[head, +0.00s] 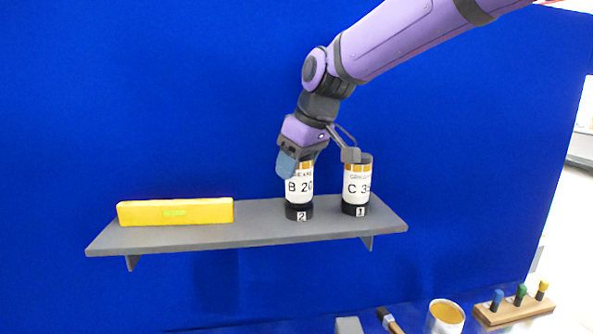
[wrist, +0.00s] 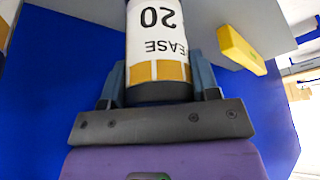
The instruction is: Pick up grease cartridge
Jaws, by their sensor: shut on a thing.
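A grease cartridge labelled "B 20" (head: 299,187), white with an orange band, stands upright on the grey shelf (head: 252,228), in a black base marked 2. My gripper (head: 305,160) comes down from above right and is shut on the cartridge's upper end. In the wrist view the cartridge (wrist: 155,40) appears upside down between the two blue finger pads (wrist: 160,85). A second cartridge labelled "C 35" (head: 357,184) stands just to the right in a base marked 1. The gripper hides part of the held cartridge's top.
A yellow box (head: 175,212) lies on the shelf's left part; it also shows in the wrist view (wrist: 240,48). Below right are a can of yellow-orange stuff (head: 445,317), a brush (head: 389,320) and a wooden block with coloured-handled tools (head: 514,309). A blue wall stands behind.

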